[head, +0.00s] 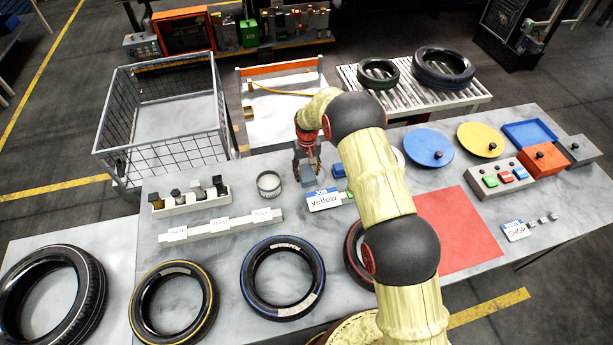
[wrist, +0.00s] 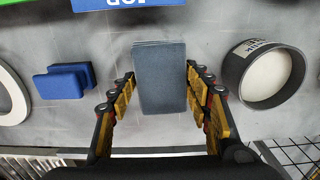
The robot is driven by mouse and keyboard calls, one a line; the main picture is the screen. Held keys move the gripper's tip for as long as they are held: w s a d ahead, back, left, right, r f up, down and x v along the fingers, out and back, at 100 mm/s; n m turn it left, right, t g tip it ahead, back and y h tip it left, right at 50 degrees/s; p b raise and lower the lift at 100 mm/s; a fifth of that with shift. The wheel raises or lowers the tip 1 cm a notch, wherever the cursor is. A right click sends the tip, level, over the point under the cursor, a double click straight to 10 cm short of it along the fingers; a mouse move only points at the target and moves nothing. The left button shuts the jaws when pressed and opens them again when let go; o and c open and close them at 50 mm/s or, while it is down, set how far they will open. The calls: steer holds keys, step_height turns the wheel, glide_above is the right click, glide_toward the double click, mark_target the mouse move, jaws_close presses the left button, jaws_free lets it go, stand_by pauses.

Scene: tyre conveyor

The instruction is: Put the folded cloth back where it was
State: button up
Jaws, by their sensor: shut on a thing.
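The folded cloth (wrist: 160,78) is a grey-blue, flat-sided rectangular pad in the middle of the wrist view. My gripper (wrist: 160,92) has its yellow-and-black fingers on both sides of it and is shut on it. In the head view my gripper (head: 307,176) points down over the rear part of the grey table, between the round tin and a blue block. The cloth is mostly hidden by the fingers there. I cannot tell whether it touches the table.
A round tin (head: 268,184) stands left of my gripper, a blue block (head: 337,170) right of it, and a "yellow" job card (head: 323,200) in front. A red mat (head: 458,230) lies clear at right. Tyres (head: 283,277) line the front; a wire cage (head: 163,155) stands behind left.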

mark_target(306, 176)
steer(key=shift+w+f, duration=0.2)
steer(key=shift+f, duration=0.4)
steer(key=shift+f+p, duration=0.35)
steer(key=shift+f, duration=0.85)
steer(key=shift+f, duration=0.1)
steer(key=o, duration=1.5)
